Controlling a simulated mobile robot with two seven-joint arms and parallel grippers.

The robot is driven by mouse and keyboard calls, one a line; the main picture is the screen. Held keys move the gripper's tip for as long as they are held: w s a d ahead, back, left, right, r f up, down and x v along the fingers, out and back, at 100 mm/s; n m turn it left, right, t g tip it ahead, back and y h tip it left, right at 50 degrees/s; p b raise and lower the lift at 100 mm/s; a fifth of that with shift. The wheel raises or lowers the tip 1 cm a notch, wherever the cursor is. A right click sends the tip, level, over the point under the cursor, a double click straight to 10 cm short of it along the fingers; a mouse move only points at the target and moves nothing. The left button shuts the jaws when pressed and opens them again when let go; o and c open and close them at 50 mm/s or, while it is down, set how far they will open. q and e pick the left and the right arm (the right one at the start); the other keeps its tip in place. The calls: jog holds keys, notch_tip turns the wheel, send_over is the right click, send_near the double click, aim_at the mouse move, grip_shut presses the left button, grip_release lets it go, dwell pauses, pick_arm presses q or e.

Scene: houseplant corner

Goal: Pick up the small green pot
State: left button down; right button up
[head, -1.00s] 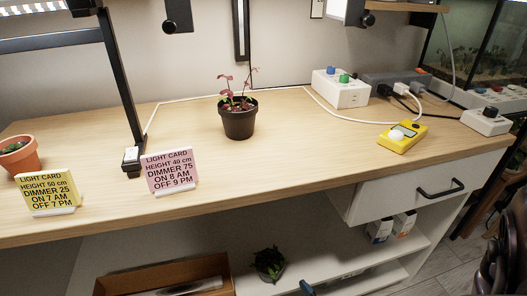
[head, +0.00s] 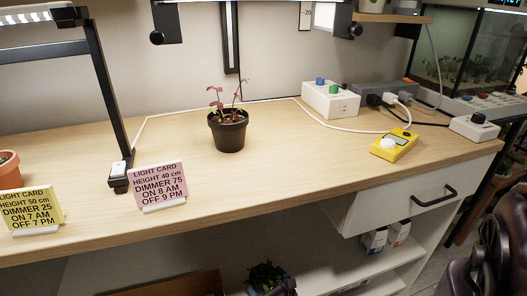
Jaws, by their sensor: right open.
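A black-looking pot (head: 229,137) with a reddish plant stands on the bench top. My left gripper is not in view.
The wooden bench top (head: 265,178) lies above the low pot. On it are a pink card (head: 159,185), a yellow card (head: 31,208), a terracotta pot (head: 8,172), a yellow meter (head: 394,144) and a white socket box (head: 330,100). A drawer (head: 412,195) is at right.

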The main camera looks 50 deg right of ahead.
jog(key=c, duration=0.6)
jog(key=shift+r, duration=0.15)
jog(key=shift+c, duration=0.2)
